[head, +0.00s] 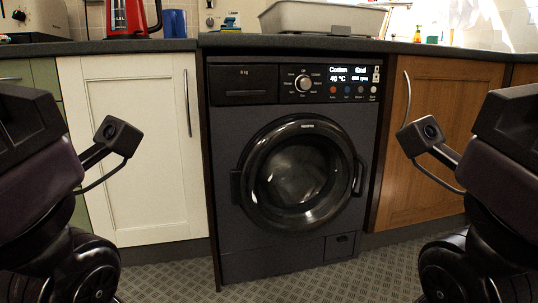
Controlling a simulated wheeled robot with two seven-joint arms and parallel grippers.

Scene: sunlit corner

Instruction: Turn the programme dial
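The programme dial (303,83) is a round, light silver knob on the washing machine's upper front panel, with small printed labels around it. The dark grey washing machine (228,140) stands under the worktop, its round glass door (299,174) closed. A lit display (349,74) to the right of the dial shows text and 40 °C. My two arms come in at the left and right edges, well apart from the machine. Neither gripper's fingers show in the head view, and nothing touches the dial.
A detergent drawer (243,84) sits left of the dial, with several small buttons below the display. A white cupboard (130,150) and a wooden cupboard (440,140) flank the machine. A red kettle (127,17) and a grey basin (320,19) stand on the worktop (300,43). The floor ahead is clear.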

